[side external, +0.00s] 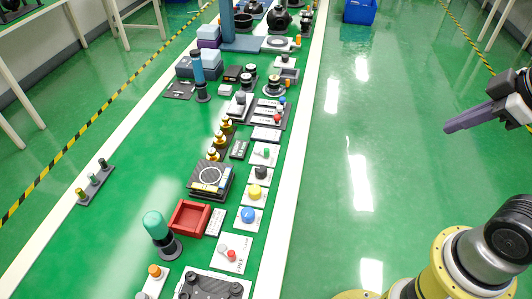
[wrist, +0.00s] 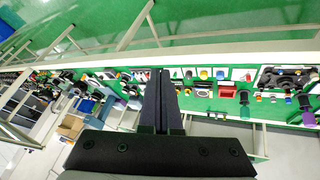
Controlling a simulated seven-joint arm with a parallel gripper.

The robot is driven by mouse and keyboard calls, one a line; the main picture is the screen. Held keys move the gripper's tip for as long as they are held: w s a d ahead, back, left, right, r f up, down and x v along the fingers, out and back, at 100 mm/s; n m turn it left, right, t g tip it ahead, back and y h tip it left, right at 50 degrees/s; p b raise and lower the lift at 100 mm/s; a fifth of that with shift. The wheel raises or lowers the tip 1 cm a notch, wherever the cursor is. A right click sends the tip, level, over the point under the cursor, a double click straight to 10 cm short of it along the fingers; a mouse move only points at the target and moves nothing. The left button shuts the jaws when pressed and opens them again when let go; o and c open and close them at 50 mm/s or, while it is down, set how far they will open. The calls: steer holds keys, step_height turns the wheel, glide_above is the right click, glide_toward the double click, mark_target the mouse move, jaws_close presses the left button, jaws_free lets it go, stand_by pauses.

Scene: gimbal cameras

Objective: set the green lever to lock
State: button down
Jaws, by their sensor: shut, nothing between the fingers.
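A small green knob (side external: 266,153) stands on a white plate in the row along the right edge of the green table; it may be the green lever, but its label and setting are too small to read. I cannot pick it out surely in the wrist view. My gripper (side external: 450,128) is at the right, over the open floor, well apart from the table and pointing left. In the wrist view its two dark fingers (wrist: 160,72) lie together, shut and empty, and hide part of the row behind them.
Nearby stand a yellow button (side external: 254,192), a blue button (side external: 248,214), and a plate with a red knob (side external: 231,255). A red tray (side external: 189,219) and a green-capped post (side external: 154,225) stand to the left. The floor between my gripper and the table is clear.

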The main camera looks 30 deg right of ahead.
steer(key=w+r+n, duration=0.5)
steer(key=w+n, duration=0.3)
steer(key=w, duration=0.2)
steer(key=w+a+f+n+g, duration=0.15)
steer(key=w+a+n, duration=0.35)
steer(key=w+n, duration=0.6)
steer(key=w+a+f+n, duration=0.3)
steer(key=w+a+f, duration=0.4)
steer(key=w+f, duration=0.25)
steer(key=a+f+n+g, duration=0.1)
steer(key=a+f, duration=0.2)
steer(key=f, duration=0.3)
steer(key=w+a+f+g+h, duration=0.1)
steer(key=a+f, duration=0.3)
steer(key=f, duration=0.2)
steer(key=shift+n+g, duration=0.35)
steer(key=shift+n, duration=0.05)
steer(key=shift+w+f, duration=0.1)
steer(key=shift+f, duration=0.05)
steer(key=x, duration=1)
steer(key=shift+d, duration=0.1)
